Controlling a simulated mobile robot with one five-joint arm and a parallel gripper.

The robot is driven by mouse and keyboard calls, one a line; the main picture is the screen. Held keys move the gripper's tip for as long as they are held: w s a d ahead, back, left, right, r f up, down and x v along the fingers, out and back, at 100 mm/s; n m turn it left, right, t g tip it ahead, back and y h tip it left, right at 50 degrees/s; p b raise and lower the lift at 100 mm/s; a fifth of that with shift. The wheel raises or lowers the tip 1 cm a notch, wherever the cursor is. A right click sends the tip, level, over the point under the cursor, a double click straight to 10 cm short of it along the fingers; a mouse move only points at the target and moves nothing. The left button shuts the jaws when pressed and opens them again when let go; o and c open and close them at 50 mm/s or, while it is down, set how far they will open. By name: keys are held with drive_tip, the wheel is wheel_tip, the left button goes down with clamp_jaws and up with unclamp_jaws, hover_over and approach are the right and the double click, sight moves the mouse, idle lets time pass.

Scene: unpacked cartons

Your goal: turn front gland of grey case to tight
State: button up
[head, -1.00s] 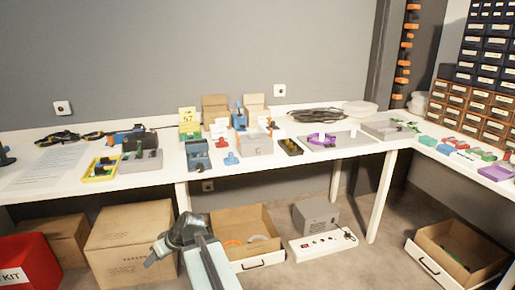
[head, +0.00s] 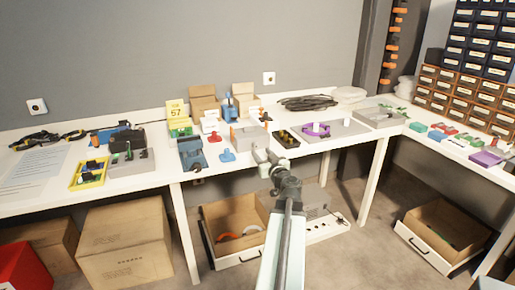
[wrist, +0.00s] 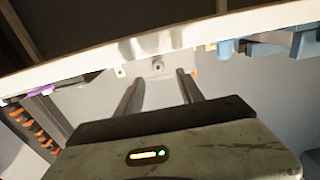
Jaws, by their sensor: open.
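The grey case (head: 240,137) sits near the front edge of the table in the head view, partly hidden by my gripper. My gripper (head: 267,156) is open and empty at the table's front edge, just right of the case's front. In the wrist view, which looks upside down, the two fingers of my gripper (wrist: 160,78) are apart. A small round grey fitting, apparently the front gland (wrist: 157,65), shows between and beyond the fingertips, not visibly touched. I cannot read its turn position.
A blue device (head: 192,153) and a small blue part (head: 227,155) are left of the case. A black tray (head: 286,138) is close on its right, then a grey tray with a purple ring (head: 316,129). The table edge (wrist: 100,61) crosses the wrist view.

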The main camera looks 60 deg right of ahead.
sight(256, 146)
drive_tip(key=x, duration=0.5)
drive_tip(key=shift+w+d, duration=0.3)
drive_tip(key=shift+d, duration=0.05)
clamp_jaws()
drive_tip(key=shift+s, duration=0.2)
drive_tip(key=shift+w, duration=0.15)
drive_tip(key=shift+m, duration=0.4)
drive_tip(key=m, duration=0.8)
drive_tip(key=shift+d+m, duration=0.1)
drive_tip(key=shift+m, duration=0.3)
